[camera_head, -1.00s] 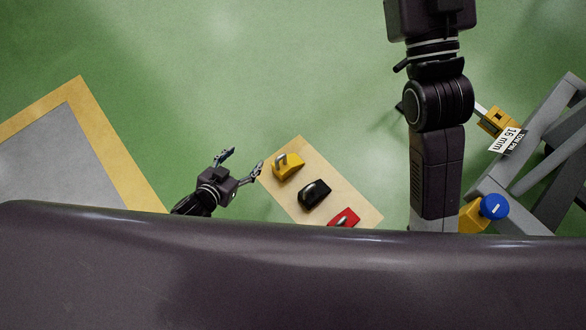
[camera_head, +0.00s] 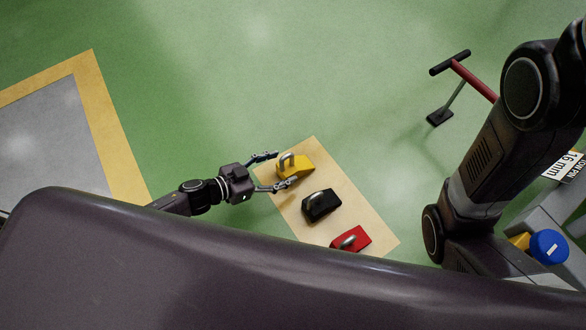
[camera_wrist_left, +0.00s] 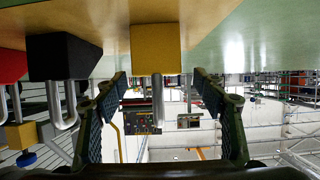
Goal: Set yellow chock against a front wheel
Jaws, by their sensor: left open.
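The yellow chock (camera_head: 295,164), with a grey metal handle, sits at the far end of a tan board on the floor. In the left wrist view the yellow chock (camera_wrist_left: 155,50) lies ahead, its handle hanging down in the picture between the fingers. My left gripper (camera_head: 278,170) is open, its fingers at the near left side of the yellow chock, one on each side of its handle end. It also shows in the left wrist view (camera_wrist_left: 165,110). I cannot tell whether a finger touches the chock. My right gripper is not in view; no wheel is recognisable.
A black chock (camera_head: 320,205) and a red chock (camera_head: 351,240) share the tan board (camera_head: 375,243). A red-handled tool with a black crossbar (camera_head: 450,62) stands at upper right. A blue knob (camera_head: 549,246) and grey frame are at right. Green floor beyond is clear.

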